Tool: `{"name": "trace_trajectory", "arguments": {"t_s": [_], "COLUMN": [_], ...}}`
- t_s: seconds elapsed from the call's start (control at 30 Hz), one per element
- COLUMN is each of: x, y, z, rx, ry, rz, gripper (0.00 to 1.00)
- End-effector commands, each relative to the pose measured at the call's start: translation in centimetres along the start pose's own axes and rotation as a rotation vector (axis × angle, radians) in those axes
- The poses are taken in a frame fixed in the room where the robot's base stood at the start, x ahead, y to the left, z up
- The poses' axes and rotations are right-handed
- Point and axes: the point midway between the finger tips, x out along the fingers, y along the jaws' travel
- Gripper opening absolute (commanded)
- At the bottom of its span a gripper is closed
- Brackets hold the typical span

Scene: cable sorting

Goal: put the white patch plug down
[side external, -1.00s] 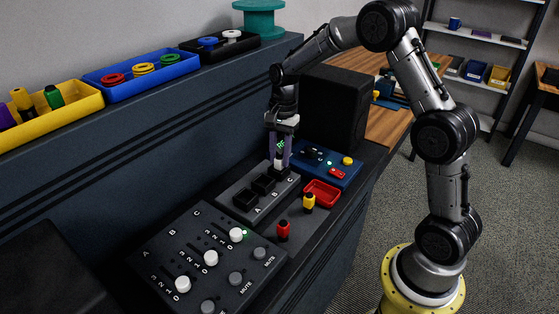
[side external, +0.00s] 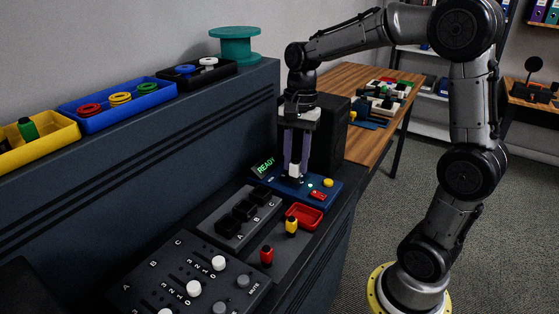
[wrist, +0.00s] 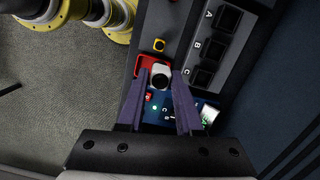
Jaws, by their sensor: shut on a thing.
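My gripper (side external: 295,168) is shut on the white patch plug (side external: 294,171) and points down over the blue panel (side external: 328,191). The plug is upright between the two purple fingers. In the wrist view the white plug (wrist: 160,71) shows between the fingertips, with the blue panel below. The lit display (side external: 264,165) on the panel reads READY. Whether the plug's lower end touches the panel, I cannot tell. The socket block (side external: 222,227) marked A, B and C lies nearer the side camera, and its black sockets look empty.
A red tray (side external: 305,216) lies close beside the blue panel. A slider panel (side external: 180,275) is in front. A black box (side external: 335,128) stands behind my gripper.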

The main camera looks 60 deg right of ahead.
Motion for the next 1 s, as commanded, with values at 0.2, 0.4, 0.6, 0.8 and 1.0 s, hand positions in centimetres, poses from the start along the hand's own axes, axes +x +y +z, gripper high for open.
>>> {"name": "trace_trajectory", "arguments": {"t_s": [0.2,0.4,0.6,0.8,1.0], "x": [-0.4,1.2,2.6,3.6,3.8], "y": [1.8,5.1,9.3,12.2,12.4], "z": [0.8,3.1,6.4,8.5,9.2], "rx": [0.026,0.062,0.057,0.026,-0.006], "ry": [0.000,0.001,0.002,0.001,0.000], "rz": [-0.003,-0.009,-0.010,-0.006,0.001], "gripper": [0.00,0.00,0.00,0.00,0.00]}}
